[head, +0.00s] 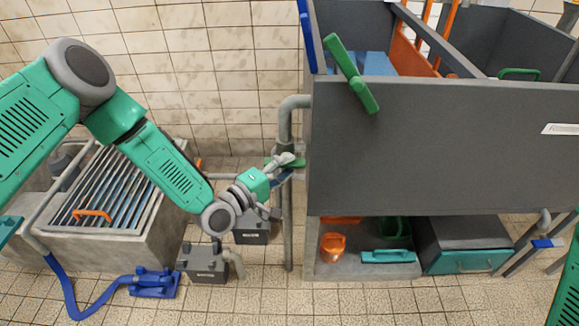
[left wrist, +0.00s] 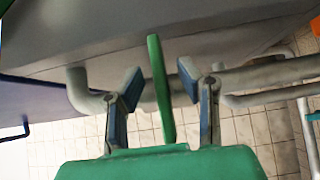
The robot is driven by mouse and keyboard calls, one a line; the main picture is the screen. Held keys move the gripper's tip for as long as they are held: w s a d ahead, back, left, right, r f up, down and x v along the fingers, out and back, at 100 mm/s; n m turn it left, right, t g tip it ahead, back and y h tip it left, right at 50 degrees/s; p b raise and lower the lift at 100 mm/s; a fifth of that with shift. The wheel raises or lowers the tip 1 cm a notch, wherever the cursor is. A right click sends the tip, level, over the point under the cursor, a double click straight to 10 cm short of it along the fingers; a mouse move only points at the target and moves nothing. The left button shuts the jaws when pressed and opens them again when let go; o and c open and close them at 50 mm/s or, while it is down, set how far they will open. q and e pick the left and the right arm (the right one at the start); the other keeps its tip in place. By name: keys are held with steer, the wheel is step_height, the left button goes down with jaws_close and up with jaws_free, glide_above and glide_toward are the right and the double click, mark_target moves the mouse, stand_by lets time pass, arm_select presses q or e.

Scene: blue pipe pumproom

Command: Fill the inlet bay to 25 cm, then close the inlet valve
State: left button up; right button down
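The large dark grey tank (head: 440,150) fills the right of the head view. Blue surfaces (head: 376,64) show inside its left bay beside an orange panel (head: 408,55); I cannot read a water depth. A grey pipe (head: 287,120) enters the tank's left side. A green valve lever (head: 271,161) sits on this pipe, partly hidden by my left gripper (head: 286,170). In the left wrist view, a green lever (left wrist: 160,88) stands between the open fingers of my left gripper (left wrist: 160,82), apparently with gaps on both sides. My right gripper is not in view.
A green bar handle (head: 350,72) is on the tank's upper left corner. A grated concrete pit (head: 125,185), grey boxes (head: 203,262) and a blue hose (head: 70,300) lie to the left. A shelf with an orange can (head: 332,247) is under the tank.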

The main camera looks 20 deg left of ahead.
arm_select(q)
steer(key=shift+w+a, duration=0.2)
steer(key=shift+w, duration=0.1)
steer(key=shift+w+a+f, duration=0.15)
steer(key=shift+a, duration=0.4)
steer(key=shift+d, duration=0.4)
jaws_close()
steer(key=shift+d, duration=0.35)
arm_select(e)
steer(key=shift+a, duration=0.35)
arm_select(q)
steer(key=shift+a, duration=0.15)
steer(key=shift+a, duration=0.1)
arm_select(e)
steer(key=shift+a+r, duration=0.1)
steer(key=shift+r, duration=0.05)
